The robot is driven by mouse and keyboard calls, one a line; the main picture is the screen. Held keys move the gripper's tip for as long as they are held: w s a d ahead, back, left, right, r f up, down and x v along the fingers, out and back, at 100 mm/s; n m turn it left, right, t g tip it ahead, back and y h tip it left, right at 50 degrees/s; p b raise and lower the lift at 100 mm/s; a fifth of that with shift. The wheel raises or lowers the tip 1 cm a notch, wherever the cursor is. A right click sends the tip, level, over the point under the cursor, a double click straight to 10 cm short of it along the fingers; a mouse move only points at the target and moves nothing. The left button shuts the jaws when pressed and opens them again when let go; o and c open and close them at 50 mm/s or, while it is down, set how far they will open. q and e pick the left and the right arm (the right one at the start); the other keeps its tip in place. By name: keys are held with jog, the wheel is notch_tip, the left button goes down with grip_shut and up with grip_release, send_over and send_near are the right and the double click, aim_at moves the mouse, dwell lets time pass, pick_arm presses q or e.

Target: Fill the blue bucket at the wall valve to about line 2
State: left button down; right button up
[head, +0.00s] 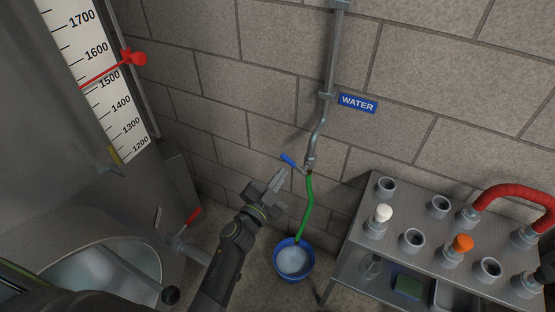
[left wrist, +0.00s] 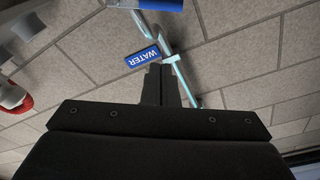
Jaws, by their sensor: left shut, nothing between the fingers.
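The blue bucket (head: 276,262) stands on the floor by the wall, with pale liquid (head: 293,261) inside. Its level lines cannot be read. A green hose (head: 309,205) runs from the wall valve (head: 309,167) down into the bucket. The valve's blue handle (head: 289,160) points up and left, away from the pipe. My left gripper (head: 280,176) is shut and empty, its tips close to the handle; I cannot tell whether they touch. In the left wrist view the shut fingers (left wrist: 161,84) point toward the wall, with blue at the top edge (left wrist: 160,4). My right gripper cannot be made out.
A metal bench (head: 345,262) with several ports, caps and a red hose (head: 510,192) stands right of the bucket. A WATER sign (head: 357,103) marks the pipe.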

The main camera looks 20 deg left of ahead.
aim_at(288, 162)
pick_arm(q)
jog(key=shift+w+d+f+b, duration=0.1)
jog(key=shift+w+f+b, duration=0.3)
jog(key=shift+w+b, duration=0.7)
jog(key=shift+w+a+f+b, duration=0.1)
jog(key=shift+w+f+b, duration=0.3)
jog(key=shift+w, duration=1.25)
jog(key=shift+w+d+f+b, duration=0.1)
jog(key=shift+w+f+b, duration=0.3)
jog(key=shift+w+b, duration=0.7)
jog(key=shift+w+a+f+n+p, duration=0.3)
jog(key=shift+w+n, duration=0.05)
jog(key=shift+n, duration=0.55)
jog(key=shift+w+a+f+n+y+b, duration=0.1)
jog(key=shift+a+f+n+y, duration=0.25)
jog(key=shift+n, duration=0.6)
jog(key=shift+s+a+f+n+y+b, duration=0.15)
jog(key=shift+f+n, duration=0.4)
jog(key=shift+n, duration=0.35)
jog(key=shift+w+a+f+n+y+b, duration=0.15)
jog(key=shift+f+n, duration=0.3)
jog(key=shift+n, duration=0.5)
jog(key=shift+r, duration=0.15)
